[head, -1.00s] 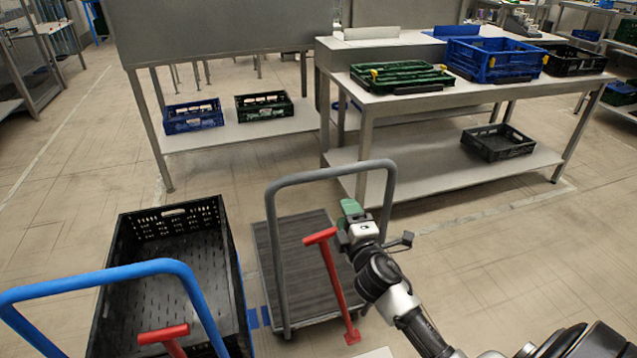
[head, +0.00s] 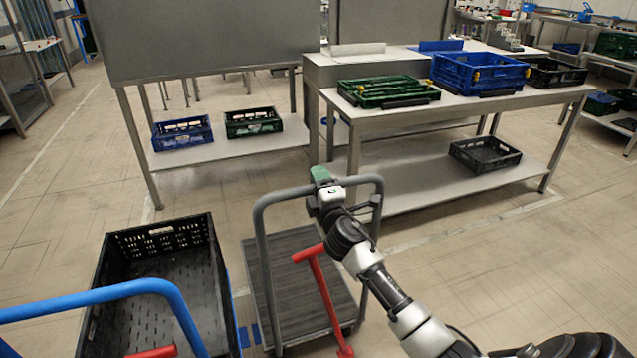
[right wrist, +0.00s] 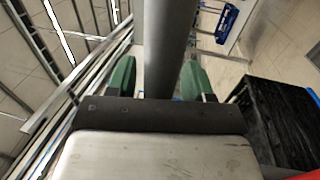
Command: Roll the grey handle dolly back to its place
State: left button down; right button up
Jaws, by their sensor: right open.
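The grey handle dolly stands on the floor in the head view, with a dark ribbed deck (head: 300,285) and a grey tube handle (head: 262,250). My right gripper (head: 321,178) is at the top bar of that handle, its arm passing in front of the handle's right side. In the right wrist view the grey handle bar (right wrist: 167,50) runs between the two green fingertips of the right gripper (right wrist: 160,80), which are apart, with a gap on each side of the bar. My left gripper is not in view.
A black crate (head: 218,265) and a blue handle (head: 90,298) are left of the dolly. A red T-shaped bar (head: 325,300) stands in front of the deck. A steel table (head: 400,118) with crates stands behind. Open floor (head: 520,270) lies to the right.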

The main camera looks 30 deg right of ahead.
jog(key=shift+c, duration=0.3)
grip_shut()
jog(key=shift+w, duration=0.1)
